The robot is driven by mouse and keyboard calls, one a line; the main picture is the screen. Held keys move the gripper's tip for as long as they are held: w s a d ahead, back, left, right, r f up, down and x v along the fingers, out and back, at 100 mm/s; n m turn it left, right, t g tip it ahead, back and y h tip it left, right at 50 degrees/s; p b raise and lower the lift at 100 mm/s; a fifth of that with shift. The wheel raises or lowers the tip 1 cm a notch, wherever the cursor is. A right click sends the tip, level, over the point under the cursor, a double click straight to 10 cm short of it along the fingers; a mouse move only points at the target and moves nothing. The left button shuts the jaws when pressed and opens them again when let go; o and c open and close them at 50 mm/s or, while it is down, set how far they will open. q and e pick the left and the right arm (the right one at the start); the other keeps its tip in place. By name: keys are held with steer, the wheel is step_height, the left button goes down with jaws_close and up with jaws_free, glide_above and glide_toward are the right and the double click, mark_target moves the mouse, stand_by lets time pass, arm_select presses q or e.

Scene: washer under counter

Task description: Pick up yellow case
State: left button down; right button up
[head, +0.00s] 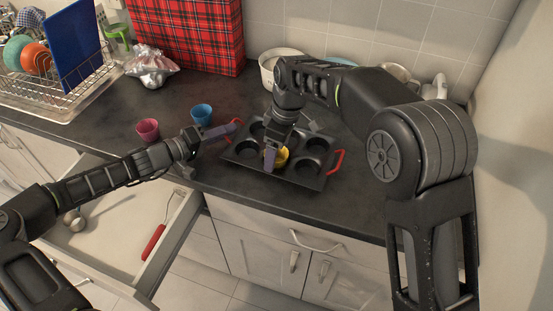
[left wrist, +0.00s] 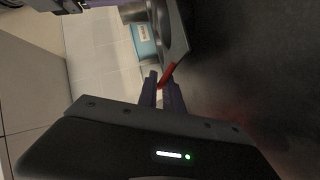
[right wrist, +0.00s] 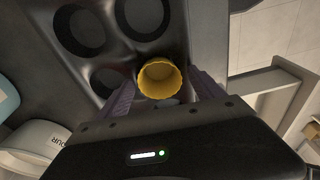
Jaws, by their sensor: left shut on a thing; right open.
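The yellow case (head: 282,157) sits in a front cup of the dark muffin tray (head: 310,181) on the counter. My right gripper (head: 271,156) is down at the tray beside it, partly hiding it. In the right wrist view the yellow case (right wrist: 160,80) shows between the two open fingers (right wrist: 163,84); I cannot tell whether they touch it. My left gripper (head: 236,126) is shut on the tray's left red handle, which shows between its fingers in the left wrist view (left wrist: 166,75).
A pink case (head: 148,130) and a blue case (head: 202,114) stand on the counter left of the tray. An open drawer (head: 120,240) lies below my left arm. A red plaid bag (head: 188,35), a foil bundle (head: 151,65) and a dish rack (head: 60,85) stand behind.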

arm_select(q)
steer(key=shift+f, duration=0.15)
arm_select(e)
steer(key=shift+c, duration=0.3)
steer(key=c, duration=1.4)
step_height(320, 180, up, 10)
arm_select(q)
steer(key=c, duration=1.4)
jaws_free()
steer(key=shift+c, duration=0.2)
